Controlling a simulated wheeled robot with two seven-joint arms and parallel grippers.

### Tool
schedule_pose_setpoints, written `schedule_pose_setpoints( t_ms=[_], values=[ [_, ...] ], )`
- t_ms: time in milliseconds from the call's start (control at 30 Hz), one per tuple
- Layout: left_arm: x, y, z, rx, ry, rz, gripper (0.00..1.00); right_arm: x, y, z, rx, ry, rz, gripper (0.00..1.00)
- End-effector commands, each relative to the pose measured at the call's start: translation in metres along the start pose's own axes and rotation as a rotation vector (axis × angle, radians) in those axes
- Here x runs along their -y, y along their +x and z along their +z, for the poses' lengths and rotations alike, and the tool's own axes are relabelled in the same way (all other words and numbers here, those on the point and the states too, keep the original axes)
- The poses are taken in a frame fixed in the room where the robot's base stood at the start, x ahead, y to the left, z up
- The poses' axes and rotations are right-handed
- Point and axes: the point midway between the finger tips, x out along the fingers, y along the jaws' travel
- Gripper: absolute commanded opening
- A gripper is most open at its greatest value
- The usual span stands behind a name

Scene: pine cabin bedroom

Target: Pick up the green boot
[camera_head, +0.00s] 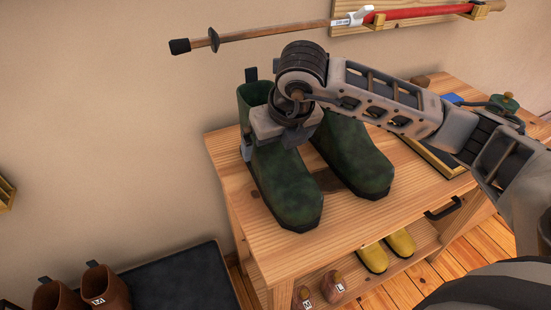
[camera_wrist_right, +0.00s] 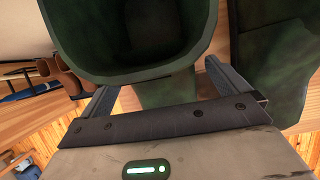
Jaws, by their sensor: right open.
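A pair of dark green boots stands upright on a wooden bench. The left green boot (camera_head: 285,190) and the right green boot (camera_head: 352,160) stand side by side, toes toward me. My right gripper (camera_head: 262,147) is at the shaft of the left boot, open, with one finger showing at its left side. In the right wrist view the open fingers (camera_wrist_right: 165,82) reach to either side of the left boot (camera_wrist_right: 130,65), whose open top fills the upper middle. The right boot (camera_wrist_right: 275,60) is close beside the right finger. Contact cannot be told. My left gripper is out of view.
The wooden bench (camera_head: 335,230) has a lower shelf with yellow shoes (camera_head: 385,252) and reddish shoes (camera_head: 320,288). A dark tray (camera_head: 435,157) lies at the right of the top. A wall-mounted pole (camera_head: 270,32) hangs above.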

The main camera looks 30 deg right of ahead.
Motion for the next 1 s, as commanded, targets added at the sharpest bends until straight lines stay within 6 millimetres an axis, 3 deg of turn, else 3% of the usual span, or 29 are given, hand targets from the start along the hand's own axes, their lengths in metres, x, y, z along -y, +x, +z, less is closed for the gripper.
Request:
schedule_pose_setpoints(
  t_ms=[200,500,733,1000],
  values=[
    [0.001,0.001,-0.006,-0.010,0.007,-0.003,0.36,0.000,0.030,0.002,-0.002,0.000,0.001,1.00],
    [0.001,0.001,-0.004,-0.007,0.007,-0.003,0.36,0.000,0.035,0.002,0.001,0.000,0.001,1.00],
    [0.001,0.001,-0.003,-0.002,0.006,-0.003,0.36,0.000,0.034,0.002,0.001,0.000,0.001,0.37],
    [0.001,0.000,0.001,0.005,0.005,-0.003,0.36,0.000,0.032,0.004,0.005,0.000,0.002,0.37]
  ],
)
